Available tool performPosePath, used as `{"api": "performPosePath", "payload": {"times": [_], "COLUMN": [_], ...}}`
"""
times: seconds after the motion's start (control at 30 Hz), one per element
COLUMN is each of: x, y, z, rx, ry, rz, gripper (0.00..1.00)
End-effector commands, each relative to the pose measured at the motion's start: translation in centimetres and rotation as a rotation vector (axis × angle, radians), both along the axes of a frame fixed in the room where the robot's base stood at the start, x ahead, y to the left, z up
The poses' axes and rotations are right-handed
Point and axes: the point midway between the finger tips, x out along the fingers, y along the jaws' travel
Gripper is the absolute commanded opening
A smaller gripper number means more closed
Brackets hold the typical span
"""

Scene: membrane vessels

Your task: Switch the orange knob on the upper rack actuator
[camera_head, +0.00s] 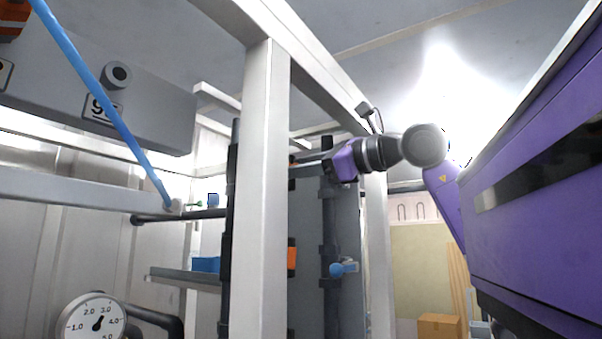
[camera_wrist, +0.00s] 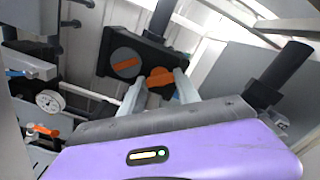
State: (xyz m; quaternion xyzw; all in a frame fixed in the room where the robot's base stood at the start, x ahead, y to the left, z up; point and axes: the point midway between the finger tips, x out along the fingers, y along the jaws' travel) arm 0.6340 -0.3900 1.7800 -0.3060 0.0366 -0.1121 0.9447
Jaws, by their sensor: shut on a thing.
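In the wrist view a black actuator box (camera_wrist: 150,56) carries an orange knob (camera_wrist: 160,76) at its lower right. A grey round dial with an orange bar (camera_wrist: 125,64) sits to the left of the knob. My gripper (camera_wrist: 160,80) has its two grey fingers on either side of the orange knob, shut on it. In the head view my gripper (camera_head: 312,158) reaches left at the upper part of the rack, towards a white post.
A white upright post (camera_head: 262,200) and a slanting top beam frame the rack. Dark vertical pipes and a blue-handled valve (camera_head: 340,269) are below my arm. A pressure gauge (camera_head: 95,318) is at lower left.

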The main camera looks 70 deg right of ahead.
Motion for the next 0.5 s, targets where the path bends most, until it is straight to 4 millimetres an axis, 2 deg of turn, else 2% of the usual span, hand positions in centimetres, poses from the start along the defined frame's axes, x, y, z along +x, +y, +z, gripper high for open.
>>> {"api": "performPosePath", "payload": {"times": [0.5], "x": [-0.06], "y": [0.04], "z": [-0.02], "rx": [-0.464], "ry": [0.111], "rz": [-0.001], "gripper": [0.00]}}
